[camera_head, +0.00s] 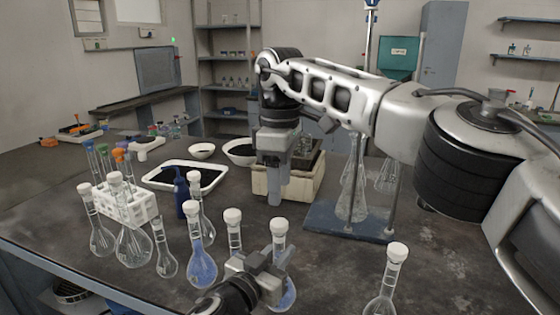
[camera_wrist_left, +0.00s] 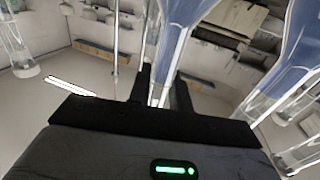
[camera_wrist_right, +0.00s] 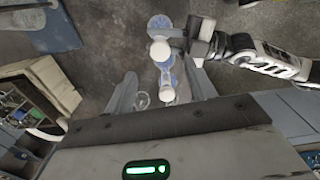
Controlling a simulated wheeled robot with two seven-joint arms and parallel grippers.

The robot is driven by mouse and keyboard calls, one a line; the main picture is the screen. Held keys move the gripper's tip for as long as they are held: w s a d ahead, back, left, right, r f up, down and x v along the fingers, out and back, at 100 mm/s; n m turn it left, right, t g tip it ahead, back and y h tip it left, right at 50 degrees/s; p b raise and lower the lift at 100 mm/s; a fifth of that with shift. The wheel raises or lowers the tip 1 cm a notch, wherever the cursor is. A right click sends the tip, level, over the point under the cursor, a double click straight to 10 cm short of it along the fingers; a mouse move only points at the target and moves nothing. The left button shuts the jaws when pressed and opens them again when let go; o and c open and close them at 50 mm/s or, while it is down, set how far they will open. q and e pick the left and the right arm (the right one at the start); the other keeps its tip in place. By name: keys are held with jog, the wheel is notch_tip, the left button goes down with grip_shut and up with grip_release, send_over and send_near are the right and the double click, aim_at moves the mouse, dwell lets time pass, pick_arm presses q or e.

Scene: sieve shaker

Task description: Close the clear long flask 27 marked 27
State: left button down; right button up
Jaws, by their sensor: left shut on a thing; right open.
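Several clear long-necked flasks with white caps stand on the bench; I cannot read a 27 on any. My left gripper (camera_head: 264,272) is shut on the neck of a blue-filled flask (camera_head: 287,297), whose white cap (camera_head: 279,226) is above the jaws. In the left wrist view the clear neck (camera_wrist_left: 158,85) runs between the fingers. My right gripper (camera_head: 276,198) points down, open and empty, in front of the wooden box. In the right wrist view its spread fingers (camera_wrist_right: 160,82) frame white-capped flasks (camera_wrist_right: 160,51) below, without touching visibly.
Other flasks (camera_head: 201,265) stand close left of the held one, and one (camera_head: 383,303) stands apart at right. A white tube rack (camera_head: 128,207), a black-filled tray (camera_head: 222,183), a wooden box (camera_head: 262,185) and a blue stand base (camera_head: 335,222) occupy the bench.

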jog(key=shift+r, duration=2.25)
pick_arm(q)
jog(key=c, duration=1.2)
grip_release()
jog(key=b+v, duration=0.1)
jog(key=v, duration=1.5)
pick_arm(e)
jog(key=shift+f, duration=0.75)
